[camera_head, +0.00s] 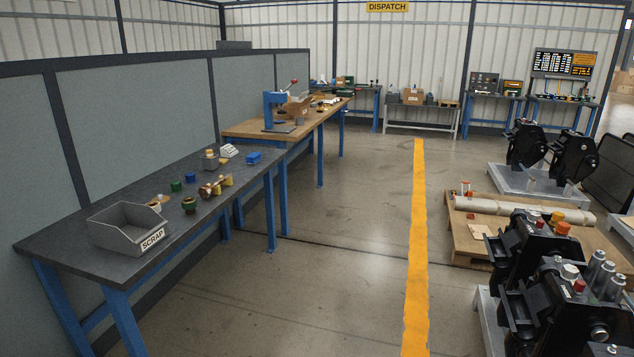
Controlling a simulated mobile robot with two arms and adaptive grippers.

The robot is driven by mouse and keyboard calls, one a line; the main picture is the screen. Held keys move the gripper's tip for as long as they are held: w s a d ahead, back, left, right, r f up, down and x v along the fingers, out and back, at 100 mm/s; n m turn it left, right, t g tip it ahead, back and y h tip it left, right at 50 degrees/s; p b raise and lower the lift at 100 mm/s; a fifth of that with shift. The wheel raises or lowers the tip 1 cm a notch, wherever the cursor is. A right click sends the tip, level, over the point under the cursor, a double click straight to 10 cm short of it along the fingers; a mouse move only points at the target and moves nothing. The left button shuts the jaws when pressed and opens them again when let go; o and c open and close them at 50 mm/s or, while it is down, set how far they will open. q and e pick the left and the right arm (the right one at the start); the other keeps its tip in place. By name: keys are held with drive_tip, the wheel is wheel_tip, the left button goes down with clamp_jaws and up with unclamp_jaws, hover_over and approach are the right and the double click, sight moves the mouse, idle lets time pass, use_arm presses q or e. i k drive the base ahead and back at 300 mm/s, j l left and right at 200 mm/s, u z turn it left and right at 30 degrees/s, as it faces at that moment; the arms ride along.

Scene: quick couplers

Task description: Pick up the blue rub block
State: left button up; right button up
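Two blue things lie on the dark grey bench (110,205) at the left. One is a wider blue block (254,158) near the bench's far right end. The other is a small blue piece (190,178) near the middle, beside a small green block (176,186). I cannot tell for sure which one is the rub block. Neither of my grippers is in view, and nothing is seen touching the blue pieces.
A grey scrap bin (118,232) stands on the near bench, with several brass and coloured parts behind it. A wooden bench with a blue press (278,108) is beyond. Black coupler machines (530,250) and a pallet stand at the right. The floor around the yellow line (417,240) is clear.

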sight(252, 158)
drive_tip(key=i+l, duration=0.1)
drive_tip(key=i, duration=0.9)
drive_tip(key=i+l, duration=0.15)
drive_tip(key=i, duration=0.85)
